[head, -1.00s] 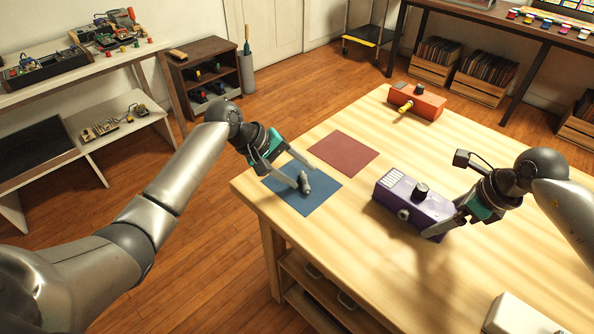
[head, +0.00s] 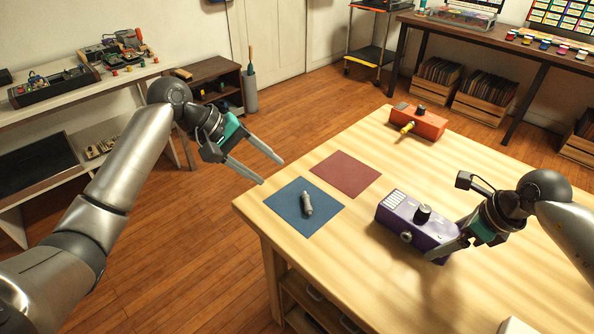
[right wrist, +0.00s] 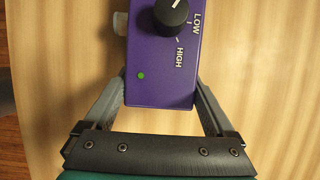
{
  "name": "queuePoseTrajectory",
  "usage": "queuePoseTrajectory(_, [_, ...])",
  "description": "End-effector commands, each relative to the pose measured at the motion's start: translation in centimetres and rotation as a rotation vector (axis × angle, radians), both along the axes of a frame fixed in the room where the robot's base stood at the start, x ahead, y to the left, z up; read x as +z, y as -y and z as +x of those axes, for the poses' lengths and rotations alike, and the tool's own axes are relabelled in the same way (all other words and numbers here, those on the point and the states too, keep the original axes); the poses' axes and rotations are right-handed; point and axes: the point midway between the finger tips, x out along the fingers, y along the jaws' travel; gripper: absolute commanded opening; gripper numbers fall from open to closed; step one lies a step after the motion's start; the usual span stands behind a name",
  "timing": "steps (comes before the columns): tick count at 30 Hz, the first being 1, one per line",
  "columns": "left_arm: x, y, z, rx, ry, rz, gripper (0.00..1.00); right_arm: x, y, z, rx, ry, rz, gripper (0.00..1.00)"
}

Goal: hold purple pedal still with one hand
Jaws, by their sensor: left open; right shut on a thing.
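The purple pedal (head: 402,211) lies on the wooden table with a black knob on top. In the right wrist view the pedal (right wrist: 162,70) shows its knob, the words LOW and HIGH and a green dot. My right gripper (head: 449,251) is shut on the near end of the pedal, one finger along each side. In the right wrist view the right gripper's fingers (right wrist: 160,93) flank the pedal. My left gripper (head: 272,170) is open and empty, off the table's left edge and above the floor.
A dark red mat (head: 347,174) lies beyond the blue mat. A white object (head: 517,326) shows at the bottom right. The table between the mats and the orange pedal is clear.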

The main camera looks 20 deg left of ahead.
Motion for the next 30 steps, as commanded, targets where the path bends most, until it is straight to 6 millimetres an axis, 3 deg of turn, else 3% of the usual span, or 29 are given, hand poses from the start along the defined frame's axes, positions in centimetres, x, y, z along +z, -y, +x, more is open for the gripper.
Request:
queuePoseTrajectory(10, [0.0,0.0,0.0,0.0,0.0,0.0,0.57,0.1,0.0,0.1,0.0,0.002,0.002,0.23])
queuePoseTrajectory(11, [0.0,0.0,0.0,0.0,0.0,0.0,0.57,0.1,0.0,0.1,0.0,0.002,0.002,0.92])
queuePoseTrajectory(13, [0.0,0.0,0.0,0.0,0.0,0.0,0.57,0.1,0.0,0.1,0.0,0.002,0.001,1.0])
queuePoseTrajectory(23, [0.0,0.0,0.0,0.0,0.0,0.0,0.57,0.5,0.2,0.0,-0.001,0.002,0.0,1.0])
queuePoseTrajectory(30, [0.0,0.0,0.0,0.0,0.0,0.0,0.57,4.4,1.7,-0.6,0.0,0.007,-0.001,1.0])
